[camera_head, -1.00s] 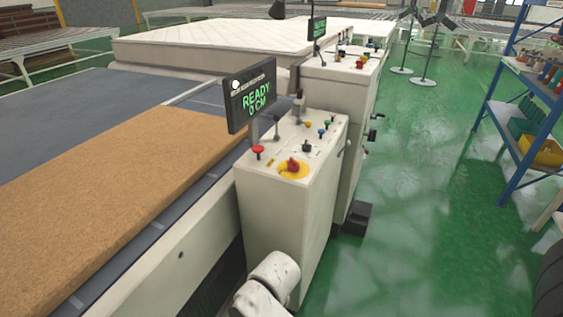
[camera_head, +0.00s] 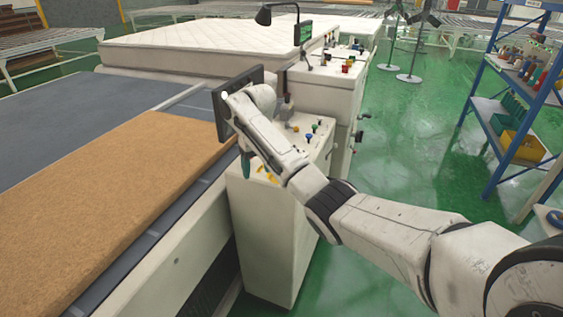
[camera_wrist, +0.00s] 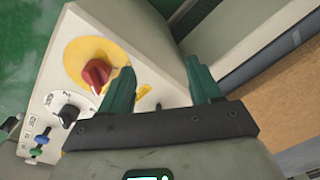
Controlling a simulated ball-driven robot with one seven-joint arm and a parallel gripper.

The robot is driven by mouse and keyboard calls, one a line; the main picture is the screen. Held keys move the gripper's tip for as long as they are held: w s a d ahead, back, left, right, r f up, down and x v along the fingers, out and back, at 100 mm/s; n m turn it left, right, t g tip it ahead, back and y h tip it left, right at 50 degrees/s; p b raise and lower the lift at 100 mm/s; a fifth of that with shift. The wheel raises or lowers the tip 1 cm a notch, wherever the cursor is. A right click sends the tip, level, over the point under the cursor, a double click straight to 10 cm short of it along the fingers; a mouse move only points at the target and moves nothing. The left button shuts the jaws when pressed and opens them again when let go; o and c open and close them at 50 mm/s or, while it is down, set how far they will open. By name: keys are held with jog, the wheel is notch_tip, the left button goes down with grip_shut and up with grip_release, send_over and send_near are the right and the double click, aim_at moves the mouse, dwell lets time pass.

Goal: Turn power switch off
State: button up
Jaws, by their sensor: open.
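The power switch looks to be the red rotary knob (camera_wrist: 97,76) on a round yellow plate (camera_wrist: 82,55) on the white control cabinet's top panel. In the wrist view it lies left of my gripper (camera_wrist: 160,68). My gripper is open with nothing between its teal fingers. The left finger is close beside the red knob; I cannot tell if they touch. In the head view my gripper (camera_head: 247,165) points down over the front of the cabinet (camera_head: 270,235), and my arm hides the knob.
A black display (camera_head: 229,105) stands close behind my wrist. A black knob (camera_wrist: 68,110) sits beside the red one. A brown pad (camera_head: 90,205) lies on the table at left. A second control cabinet (camera_head: 325,88) stands behind.

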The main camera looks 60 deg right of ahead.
jog(key=s+d+r+m, duration=0.2)
jog(key=s+d+r, duration=0.2)
jog(key=d+r, duration=0.4)
jog(key=shift+g+h, duration=0.3)
jog(key=f, duration=0.4)
jog(key=f+p, duration=0.1)
jog(key=f, duration=0.6)
jog(key=shift+w+d+f, duration=0.1)
jog(key=shift+d+f, duration=0.2)
jog(key=shift+f, duration=0.1)
jog(key=shift+c, duration=0.4)
jog(key=c, duration=0.9)
